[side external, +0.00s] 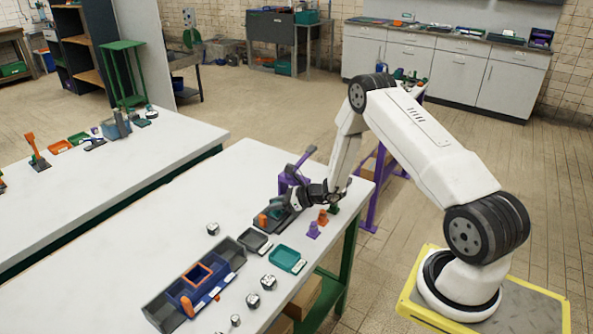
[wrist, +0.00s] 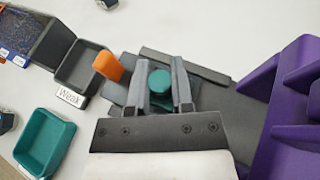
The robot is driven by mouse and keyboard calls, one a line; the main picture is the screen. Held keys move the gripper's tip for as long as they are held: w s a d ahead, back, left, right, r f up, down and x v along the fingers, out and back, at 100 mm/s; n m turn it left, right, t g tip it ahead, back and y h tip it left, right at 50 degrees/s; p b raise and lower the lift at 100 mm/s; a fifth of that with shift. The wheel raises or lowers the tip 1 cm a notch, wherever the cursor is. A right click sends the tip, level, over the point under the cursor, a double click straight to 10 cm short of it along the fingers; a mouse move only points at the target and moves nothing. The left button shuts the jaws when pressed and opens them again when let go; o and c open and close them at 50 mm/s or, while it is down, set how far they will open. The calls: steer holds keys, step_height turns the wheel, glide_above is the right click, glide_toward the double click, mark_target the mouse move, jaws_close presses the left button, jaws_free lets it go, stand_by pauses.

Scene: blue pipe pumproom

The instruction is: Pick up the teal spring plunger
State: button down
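The teal spring plunger (wrist: 160,82) shows its round teal top in the wrist view, standing at a dark grey fixture (wrist: 212,97). My gripper (wrist: 161,75) has its two grey fingers apart, one on each side of the teal top. I cannot tell whether either finger touches it. The plunger's lower part is hidden. In the side view my gripper (side external: 291,203) is low over the dark fixture (side external: 270,222), and the plunger is too small and covered there to make out clearly.
An orange part (wrist: 107,66) stands left of the fingers, and a purple stand (wrist: 300,100) rises close on the right. A dark tray labelled "Weak" (wrist: 68,78) and a teal tray (wrist: 40,160) lie left. Small orange (side external: 323,216) and purple (side external: 313,230) pieces stand near the table edge.

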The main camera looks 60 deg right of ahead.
stand_by(0.4)
steer(key=shift+r, duration=1.65)
steer(key=s+a+r, duration=0.3)
steer(key=s+r, duration=0.6)
steer(key=s, duration=0.4)
steer(key=shift+s+a+r, duration=0.2)
steer(key=shift+s+r, duration=0.1)
steer(key=shift+r, duration=0.05)
